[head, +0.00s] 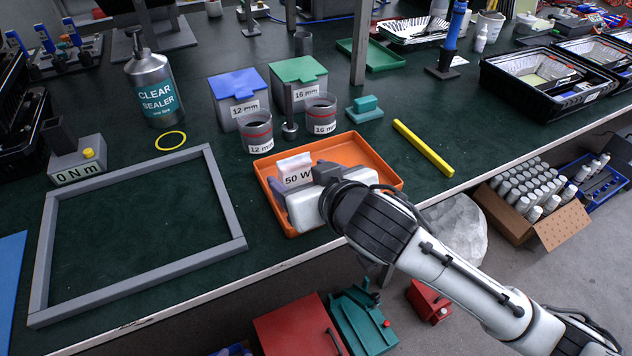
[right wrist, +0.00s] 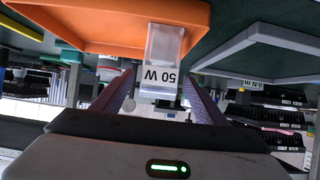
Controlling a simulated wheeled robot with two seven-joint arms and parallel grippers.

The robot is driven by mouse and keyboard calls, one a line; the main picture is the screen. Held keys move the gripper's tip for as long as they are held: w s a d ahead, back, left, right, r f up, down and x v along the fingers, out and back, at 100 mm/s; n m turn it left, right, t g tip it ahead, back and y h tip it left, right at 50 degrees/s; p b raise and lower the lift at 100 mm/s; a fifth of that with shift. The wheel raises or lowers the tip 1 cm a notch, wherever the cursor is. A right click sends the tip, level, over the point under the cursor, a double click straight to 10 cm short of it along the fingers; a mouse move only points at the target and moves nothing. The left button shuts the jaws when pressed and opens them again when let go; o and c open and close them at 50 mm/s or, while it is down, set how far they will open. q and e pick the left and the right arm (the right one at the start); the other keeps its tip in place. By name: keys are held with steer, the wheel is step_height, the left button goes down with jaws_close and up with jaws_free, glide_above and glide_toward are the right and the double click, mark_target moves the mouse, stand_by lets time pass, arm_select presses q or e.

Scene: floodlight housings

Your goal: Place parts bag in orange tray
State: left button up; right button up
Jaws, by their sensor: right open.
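The parts bag (head: 294,168) is a small pale pack with a "50 W" label. In the head view it shows within the outline of the orange tray (head: 376,160), towards its left side. The bag also shows in the right wrist view (right wrist: 165,45), in front of the orange tray (right wrist: 100,25). My right gripper (head: 302,182) is open, with one finger on each side of the bag, and gaps show beside it in the right wrist view (right wrist: 158,100). The bag's base is hidden, so I cannot tell whether it touches the tray floor. My left gripper is out of view.
Grey cups (head: 256,134) and lidded blue (head: 236,84) and green (head: 298,70) boxes stand behind the tray. A yellow bar (head: 422,148) lies to its right. A grey frame (head: 133,270) lies left, with a sealer bottle (head: 152,85) behind it.

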steer(key=p+v, duration=0.1)
steer(key=v, duration=0.9)
steer(key=shift+s, duration=0.25)
